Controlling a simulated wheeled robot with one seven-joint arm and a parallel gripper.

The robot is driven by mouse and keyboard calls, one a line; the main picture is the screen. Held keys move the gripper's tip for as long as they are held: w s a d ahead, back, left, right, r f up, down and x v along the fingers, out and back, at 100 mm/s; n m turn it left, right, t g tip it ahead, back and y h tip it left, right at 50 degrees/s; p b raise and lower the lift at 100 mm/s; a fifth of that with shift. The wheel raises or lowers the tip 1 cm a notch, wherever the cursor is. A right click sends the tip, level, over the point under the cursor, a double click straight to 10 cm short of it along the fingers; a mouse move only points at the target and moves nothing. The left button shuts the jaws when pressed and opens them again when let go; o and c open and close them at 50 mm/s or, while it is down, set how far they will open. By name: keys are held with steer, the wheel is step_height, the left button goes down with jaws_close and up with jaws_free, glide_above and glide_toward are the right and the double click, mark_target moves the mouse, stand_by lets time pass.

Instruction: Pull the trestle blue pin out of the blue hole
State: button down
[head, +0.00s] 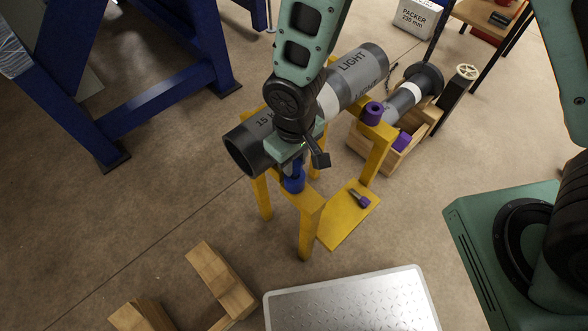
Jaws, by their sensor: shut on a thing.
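The yellow trestle (307,205) stands on the floor in the middle of the head view, with a grey pipe (343,84) lettered "LIGHT" lying across it. A blue collar with the blue hole (293,184) sits on the trestle's near corner, just in front of the pipe. My gripper (299,157) is directly above this collar, pointing down, and is shut on the blue pin (299,170). Only a short blue length shows between the jaws and the collar. The pin's lower end is hidden, so I cannot tell how deep it sits.
A purple collar (372,113) is on the trestle's far corner. A purple-ended pin (359,199) lies on the yellow lower plate (345,222). A wooden crate (408,150) holds another pipe behind. A metal-topped platform (350,303) and wooden blocks (220,280) are in front. Blue frame stands left.

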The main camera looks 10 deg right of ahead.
steer(key=shift+r+p, duration=2.25)
steer(key=shift+r, duration=0.55)
